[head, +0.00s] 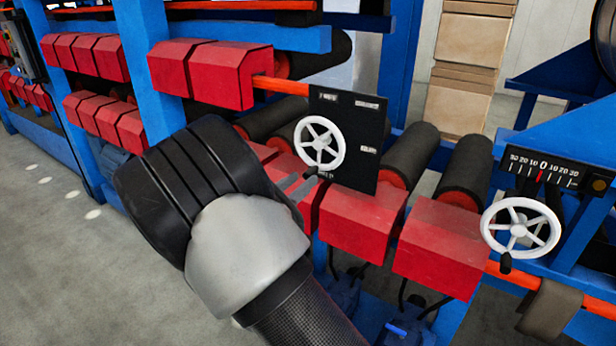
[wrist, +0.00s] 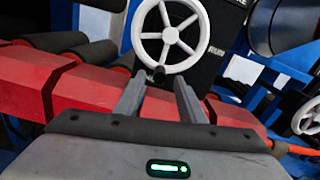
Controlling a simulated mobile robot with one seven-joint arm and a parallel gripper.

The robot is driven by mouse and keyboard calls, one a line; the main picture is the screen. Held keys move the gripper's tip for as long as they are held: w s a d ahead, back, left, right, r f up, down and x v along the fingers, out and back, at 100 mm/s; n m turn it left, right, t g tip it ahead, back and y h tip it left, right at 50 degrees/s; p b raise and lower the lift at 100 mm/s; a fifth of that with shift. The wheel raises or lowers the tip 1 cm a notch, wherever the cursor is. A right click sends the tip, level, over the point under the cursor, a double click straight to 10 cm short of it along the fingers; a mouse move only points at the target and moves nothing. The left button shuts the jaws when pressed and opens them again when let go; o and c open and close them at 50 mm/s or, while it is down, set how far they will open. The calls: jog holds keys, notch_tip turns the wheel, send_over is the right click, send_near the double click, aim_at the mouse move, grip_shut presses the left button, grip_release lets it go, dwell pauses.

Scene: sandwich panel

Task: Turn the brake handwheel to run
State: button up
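The white brake handwheel (head: 319,142) with several spokes sits on a black upright panel (head: 355,150) in the head view. It also shows at the top of the wrist view (wrist: 172,36), partly cut off. A small dark crank knob (wrist: 157,75) sits at its lower rim. My gripper (head: 306,186) is just below the wheel's lower rim in the head view. In the wrist view its two fingers (wrist: 160,84) stand apart, with the knob between or just beyond their tips. I cannot tell whether they touch it. Small pale labels on the panel are hard to read.
A second white handwheel (head: 520,228) stands at the right, below a numbered scale (head: 543,170). Red blocks (head: 365,222) and dark rollers (head: 466,165) lie close around the panel. Blue frame posts (head: 145,60) rise behind. The grey floor (head: 60,240) at left is open.

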aim_at(306, 177)
jog(key=shift+x, duration=2.15)
jog(key=shift+c, duration=0.4)
grip_shut()
